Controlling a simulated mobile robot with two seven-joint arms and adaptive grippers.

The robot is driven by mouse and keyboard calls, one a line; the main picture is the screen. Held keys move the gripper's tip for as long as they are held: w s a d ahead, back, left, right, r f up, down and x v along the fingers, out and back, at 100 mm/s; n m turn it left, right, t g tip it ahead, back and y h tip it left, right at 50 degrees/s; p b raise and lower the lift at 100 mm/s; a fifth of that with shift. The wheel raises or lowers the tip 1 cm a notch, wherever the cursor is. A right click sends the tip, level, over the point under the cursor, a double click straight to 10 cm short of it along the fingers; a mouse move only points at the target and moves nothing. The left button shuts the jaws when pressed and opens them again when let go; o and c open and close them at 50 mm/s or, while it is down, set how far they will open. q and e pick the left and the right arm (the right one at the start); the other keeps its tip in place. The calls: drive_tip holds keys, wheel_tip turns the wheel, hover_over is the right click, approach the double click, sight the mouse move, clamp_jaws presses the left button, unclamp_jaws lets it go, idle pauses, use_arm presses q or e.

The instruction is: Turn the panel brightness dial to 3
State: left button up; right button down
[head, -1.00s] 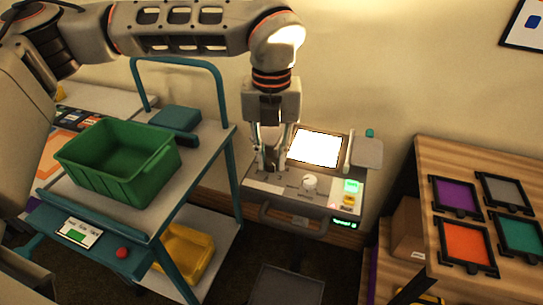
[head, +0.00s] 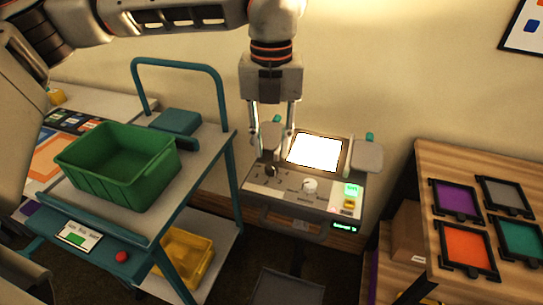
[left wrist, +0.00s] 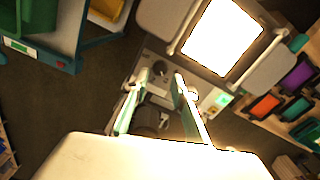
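A control panel (head: 262,190) with a bright white screen (head: 314,151) stands against the wall. It carries a dark knob (head: 270,171) at left and a white round knob (head: 310,186) nearer the middle. Their labels are too small to read, so I cannot tell which is the brightness dial. My left gripper (head: 271,145) points down above the panel's left part, fingers spread and empty. In the left wrist view, the dark knob (left wrist: 160,69) shows just beyond the gap between the open fingertips (left wrist: 160,74). My right gripper is out of view.
A green lit button (head: 352,189) and a small green readout (head: 345,227) are at the panel's right. A cart with a green bin (head: 117,165) stands left. A wooden shelf with coloured trays (head: 467,243) stands right. A handle bar runs along the panel front.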

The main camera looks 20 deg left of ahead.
sight(271, 166)
use_arm(q)
wheel_tip(271, 166, up, 7)
idle(0.3)
drive_tip(key=shift+r, duration=0.1)
